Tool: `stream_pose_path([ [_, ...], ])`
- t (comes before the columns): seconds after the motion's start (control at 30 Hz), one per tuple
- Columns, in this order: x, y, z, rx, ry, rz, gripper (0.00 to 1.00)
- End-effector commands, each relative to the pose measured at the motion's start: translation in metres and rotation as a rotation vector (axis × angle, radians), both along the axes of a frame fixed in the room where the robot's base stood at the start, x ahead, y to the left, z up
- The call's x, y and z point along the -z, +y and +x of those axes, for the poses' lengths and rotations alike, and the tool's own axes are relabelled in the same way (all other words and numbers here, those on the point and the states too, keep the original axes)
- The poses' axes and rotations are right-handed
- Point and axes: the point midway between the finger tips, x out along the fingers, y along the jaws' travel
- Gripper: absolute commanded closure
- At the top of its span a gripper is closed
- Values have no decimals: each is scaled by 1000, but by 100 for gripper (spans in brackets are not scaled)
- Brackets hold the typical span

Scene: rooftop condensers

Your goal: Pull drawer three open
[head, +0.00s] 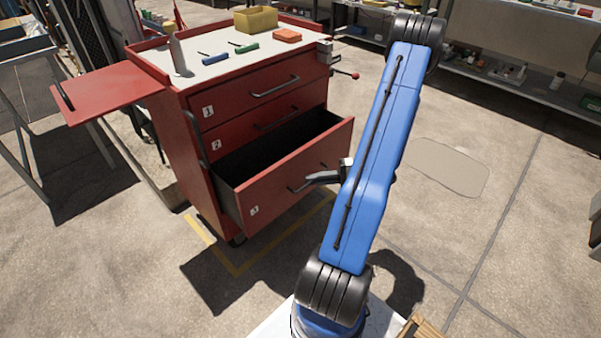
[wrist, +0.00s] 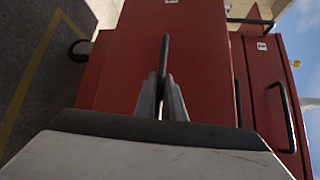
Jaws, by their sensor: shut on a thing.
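The red tool cabinet has drawer three (head: 285,178) standing well open, pulled out toward me at the bottom of the stack. Its dark inside shows in the head view and looks empty. The number 3 label is at the lower left of its front. My gripper (head: 322,178) is at the dark bar handle (head: 297,188) of this drawer, partly hidden by my blue arm. In the wrist view my gripper (wrist: 163,97) is shut on the handle (wrist: 164,52), with the red drawer front (wrist: 195,55) behind it.
Drawers one (head: 260,95) and two (head: 268,122) above are shut. Screwdrivers, a yellow bin (head: 256,19) and an orange block (head: 287,35) lie on the cabinet top. A red side shelf (head: 105,92) sticks out left. Yellow floor tape (head: 240,268) runs below the drawer.

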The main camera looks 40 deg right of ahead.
Motion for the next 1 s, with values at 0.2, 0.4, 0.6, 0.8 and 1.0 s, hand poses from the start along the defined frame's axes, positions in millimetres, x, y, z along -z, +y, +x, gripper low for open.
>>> stream_pose_path([
  [0.2, 0, -2, -43, 4, 1, 0, 100],
  [0.4, 0, -2, -64, 2, 1, -1, 100],
  [0.6, 0, -1, -72, 1, 1, -1, 100],
  [0.8, 1, -1, -73, 1, 1, -2, 100],
  [1.0, 1, -2, -72, 1, 1, -2, 76],
])
